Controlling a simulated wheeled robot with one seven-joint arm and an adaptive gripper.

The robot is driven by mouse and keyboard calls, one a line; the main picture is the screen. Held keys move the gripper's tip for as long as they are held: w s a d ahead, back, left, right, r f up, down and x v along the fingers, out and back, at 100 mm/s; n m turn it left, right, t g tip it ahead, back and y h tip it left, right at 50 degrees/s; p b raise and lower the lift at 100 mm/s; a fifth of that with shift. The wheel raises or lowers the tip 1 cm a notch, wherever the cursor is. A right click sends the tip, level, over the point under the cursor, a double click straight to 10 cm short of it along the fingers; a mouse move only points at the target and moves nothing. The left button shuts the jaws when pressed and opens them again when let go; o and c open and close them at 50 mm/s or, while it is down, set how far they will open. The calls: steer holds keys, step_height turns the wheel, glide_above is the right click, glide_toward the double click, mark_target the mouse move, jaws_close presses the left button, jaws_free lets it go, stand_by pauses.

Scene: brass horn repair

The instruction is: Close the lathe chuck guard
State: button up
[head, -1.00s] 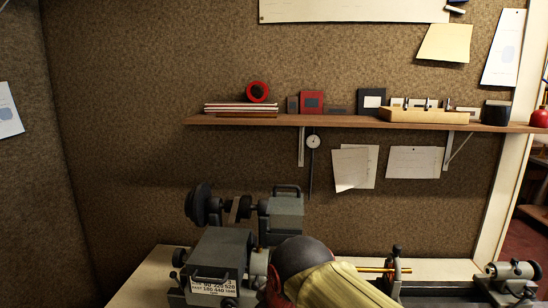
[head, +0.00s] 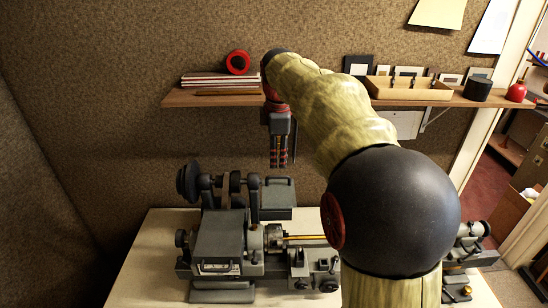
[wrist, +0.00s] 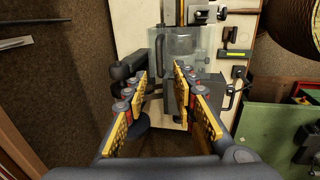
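The lathe (head: 222,235) stands on the bench in the lower middle of the head view, with its chuck (head: 272,238) right of the grey headstock and a brass rod running right from it. In the wrist view a clear, see-through panel (wrist: 207,45), apparently the chuck guard, lies beyond the fingertips. I cannot tell its exact angle, and I cannot make it out in the head view. My gripper (head: 279,164) points down above and behind the headstock, apart from the lathe. In the wrist view my gripper (wrist: 160,82) is open, with nothing between its fingers.
A wooden shelf (head: 210,99) with books, a red roll (head: 238,62) and a wooden tool rack (head: 408,90) runs along the wall close behind my gripper. My arm covers the lathe's right part. The bench (head: 138,270) is bare at the left front.

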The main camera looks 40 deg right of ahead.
mark_target(278, 178)
steer(key=shift+x, duration=3.85)
steer(key=shift+d, duration=0.1)
steer(key=c, duration=0.3)
steer(key=c, duration=0.4)
jaws_close()
